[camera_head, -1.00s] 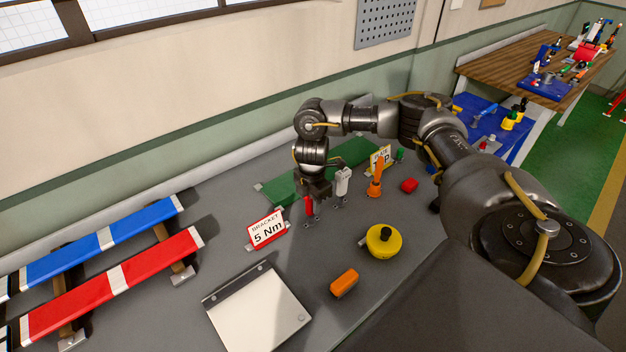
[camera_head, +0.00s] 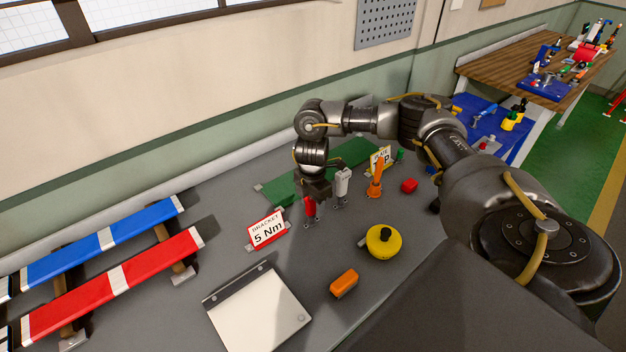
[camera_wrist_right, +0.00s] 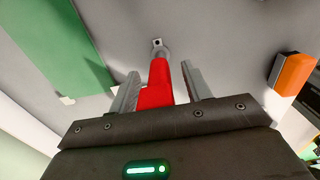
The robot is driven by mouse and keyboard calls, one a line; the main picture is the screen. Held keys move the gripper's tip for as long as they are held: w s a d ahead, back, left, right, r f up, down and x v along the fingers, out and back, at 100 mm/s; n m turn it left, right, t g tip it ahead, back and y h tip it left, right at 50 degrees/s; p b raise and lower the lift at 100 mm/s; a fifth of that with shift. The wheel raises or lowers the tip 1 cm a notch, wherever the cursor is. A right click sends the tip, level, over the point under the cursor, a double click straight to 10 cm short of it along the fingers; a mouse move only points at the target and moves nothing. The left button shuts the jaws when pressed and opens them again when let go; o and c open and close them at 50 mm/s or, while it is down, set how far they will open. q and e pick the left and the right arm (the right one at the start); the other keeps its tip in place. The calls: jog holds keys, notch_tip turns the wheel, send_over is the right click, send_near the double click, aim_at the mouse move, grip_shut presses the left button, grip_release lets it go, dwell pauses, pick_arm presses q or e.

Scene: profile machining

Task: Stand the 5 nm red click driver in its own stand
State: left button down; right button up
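The red click driver (camera_head: 310,207) is upright at a small grey stand (camera_head: 310,224) on the grey bench, right of the red-framed "BRACKET 5 Nm" sign (camera_head: 268,231). My right gripper (camera_head: 313,197) points down over its upper part. In the right wrist view the red handle (camera_wrist_right: 155,88) lies between the two fingers (camera_wrist_right: 160,88), with a visible gap on the right side, so the gripper looks open around it. The driver's lower end meets a small grey fitting (camera_wrist_right: 158,45); how deep it sits is hard to tell. My left gripper is out of view.
A white driver (camera_head: 342,182) and an orange driver (camera_head: 375,180) stand close to the right. A green mat (camera_head: 283,189) is behind.

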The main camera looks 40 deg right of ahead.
notch_tip(320, 180, up, 11)
jog(key=shift+f, duration=0.1)
dwell(0.6)
dwell(0.6)
